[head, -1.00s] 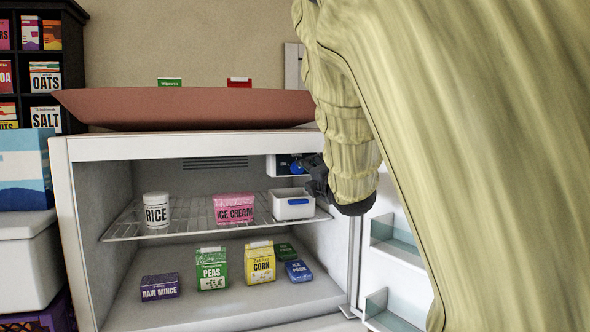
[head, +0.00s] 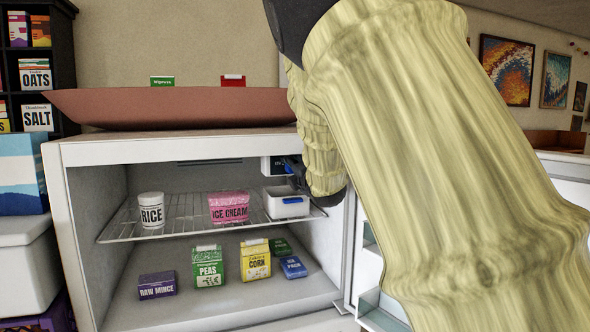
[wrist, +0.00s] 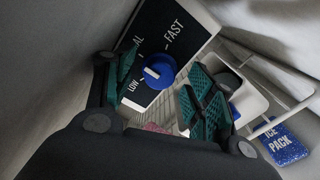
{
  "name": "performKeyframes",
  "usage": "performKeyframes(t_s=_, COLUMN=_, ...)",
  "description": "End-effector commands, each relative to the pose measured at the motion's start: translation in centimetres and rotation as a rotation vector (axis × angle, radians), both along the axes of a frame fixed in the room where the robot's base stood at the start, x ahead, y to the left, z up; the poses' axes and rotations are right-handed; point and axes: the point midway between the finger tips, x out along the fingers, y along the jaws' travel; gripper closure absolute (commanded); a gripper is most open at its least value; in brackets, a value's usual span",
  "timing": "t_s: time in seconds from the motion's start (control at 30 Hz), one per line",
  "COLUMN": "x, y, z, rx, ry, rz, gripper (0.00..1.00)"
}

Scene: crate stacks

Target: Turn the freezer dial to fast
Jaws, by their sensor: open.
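The freezer dial (wrist: 159,71) is a round blue knob with a white pointer mark on a black panel (wrist: 172,22) lettered LOW, a partly hidden word ending in AL, and FAST. The pointer faces left in the wrist view, on the LOW and AL side, away from FAST. My gripper (wrist: 158,88) is open, with one green-padded finger on each side of the dial in that view. I cannot tell whether either finger touches it. In the head view my gripper (head: 294,170) is at the panel, at the compartment's upper right, and my sleeved arm hides much of it.
A wire shelf (head: 180,222) holds a rice tub, an ice cream box and a white bin (head: 287,206) just below the panel. The open door (head: 378,308) is at right.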

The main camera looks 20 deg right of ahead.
Motion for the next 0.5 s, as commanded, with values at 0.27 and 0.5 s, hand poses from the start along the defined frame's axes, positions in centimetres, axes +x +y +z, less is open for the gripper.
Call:
performKeyframes(t_s=0.27, x=-0.02, y=0.0, z=0.01, rx=0.0, ry=0.0, rz=0.0, gripper=0.74)
performKeyframes(t_s=0.5, x=-0.03, y=0.0, z=-0.02, rx=0.002, ry=0.0, rz=0.0, gripper=0.92)
